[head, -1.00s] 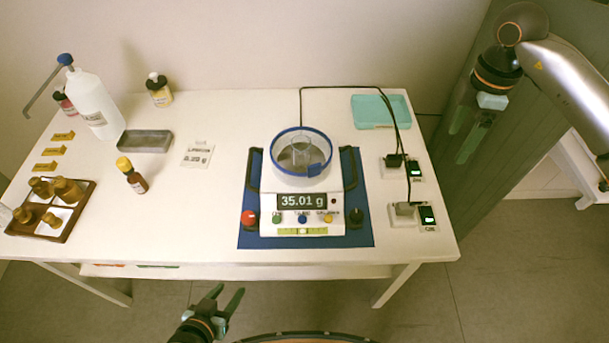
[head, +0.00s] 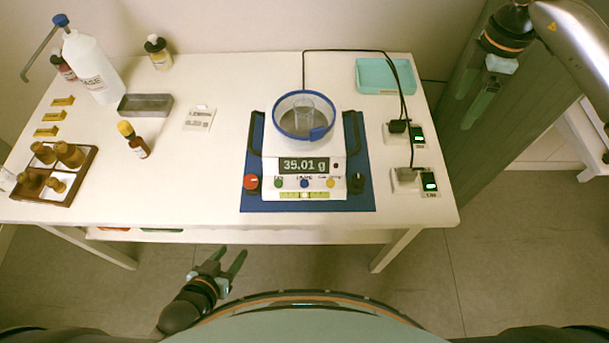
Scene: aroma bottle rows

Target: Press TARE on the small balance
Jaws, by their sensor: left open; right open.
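The small balance (head: 268,165) stands on a blue mat (head: 359,150) on the table. Its display (head: 304,165) reads 35.01 g. Several buttons sit below the display: a green one (head: 278,183), a blue one (head: 304,183) and a yellow one (head: 331,183); their labels are too small to read surely. A clear cup stands inside the blue-rimmed round shield (head: 276,120) on top. My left gripper (head: 230,262) is open and empty, in front of the table's front edge. My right gripper (head: 479,100) is open and empty, to the right of the table.
A red knob (head: 251,182) and a black knob (head: 356,183) flank the buttons. Power sockets with cables (head: 406,180) lie to the right, near a teal tray (head: 359,76). Bottles, a grey tray (head: 145,105) and a brown rack (head: 76,191) stand at left.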

